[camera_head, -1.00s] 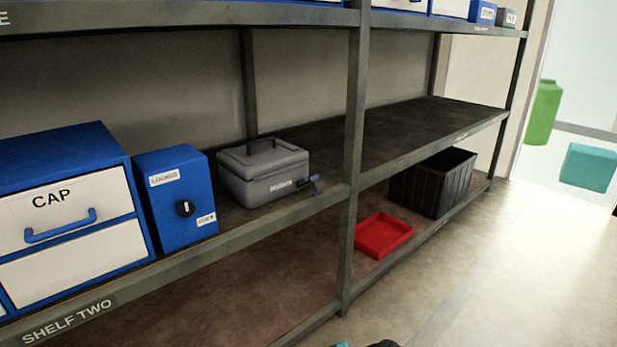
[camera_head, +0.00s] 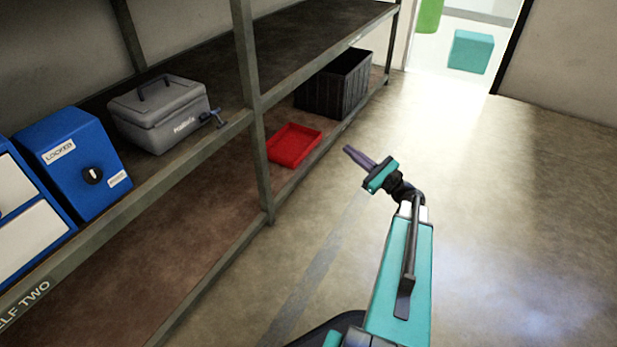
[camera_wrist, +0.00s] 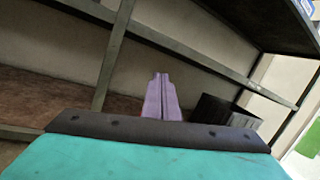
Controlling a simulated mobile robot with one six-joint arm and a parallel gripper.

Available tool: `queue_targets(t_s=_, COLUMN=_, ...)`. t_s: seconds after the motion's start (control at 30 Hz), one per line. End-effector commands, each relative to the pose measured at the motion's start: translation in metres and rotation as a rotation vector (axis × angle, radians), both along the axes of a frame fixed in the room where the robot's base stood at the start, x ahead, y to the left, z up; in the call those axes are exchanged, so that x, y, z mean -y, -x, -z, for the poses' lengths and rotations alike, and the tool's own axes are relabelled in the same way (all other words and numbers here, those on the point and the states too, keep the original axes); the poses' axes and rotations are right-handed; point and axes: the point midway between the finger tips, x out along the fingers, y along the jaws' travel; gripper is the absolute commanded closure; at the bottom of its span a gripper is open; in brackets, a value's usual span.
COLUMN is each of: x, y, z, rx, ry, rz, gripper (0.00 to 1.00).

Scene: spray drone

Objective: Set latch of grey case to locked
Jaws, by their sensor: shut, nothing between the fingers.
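The grey case (camera_head: 158,114) stands on the middle shelf, left of the upright post, with its handle on top. Its latch (camera_head: 213,118) is a small dark blue-grey piece sticking out at the right end of its front. I cannot tell the latch's setting. My gripper (camera_head: 348,150) is over the floor in front of the shelves, right of the case and well apart from it. Its two purple fingers are together and empty, and they also show in the wrist view (camera_wrist: 161,98). The case does not show in the wrist view.
A red tray (camera_head: 294,145) and a black crate (camera_head: 335,85) are on the lower level. The shelf post (camera_head: 248,100) stands between case and gripper. The floor (camera_head: 500,200) at right is clear.

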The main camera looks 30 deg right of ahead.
Motion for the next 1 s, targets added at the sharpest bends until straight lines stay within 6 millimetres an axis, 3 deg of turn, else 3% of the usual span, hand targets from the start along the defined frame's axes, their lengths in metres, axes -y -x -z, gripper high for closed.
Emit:
queue_targets(t_s=0.03, x=0.030, y=0.010, z=-0.023, rx=0.023, ry=-0.038, rz=0.051, gripper=1.00)
queue_targets(t_s=0.2, x=0.106, y=0.045, z=-0.072, rx=0.102, ry=-0.157, rz=0.180, gripper=1.00)
queue_targets(t_s=0.37, x=0.148, y=0.071, z=-0.099, rx=0.156, ry=-0.228, rz=0.249, gripper=1.00)
queue_targets(t_s=0.5, x=0.160, y=0.080, z=-0.107, rx=0.175, ry=-0.252, rz=0.269, gripper=1.00)
queue_targets(t_s=0.73, x=0.161, y=0.081, z=-0.107, rx=0.176, ry=-0.254, rz=0.271, gripper=1.00)
queue_targets(t_s=0.77, x=0.161, y=0.081, z=-0.107, rx=0.176, ry=-0.254, rz=0.271, gripper=0.98)
queue_targets(t_s=0.93, x=0.160, y=0.081, z=-0.106, rx=0.176, ry=-0.253, rz=0.270, gripper=0.70)
queue_targets(t_s=1.0, x=0.160, y=0.081, z=-0.106, rx=0.175, ry=-0.252, rz=0.270, gripper=0.69)
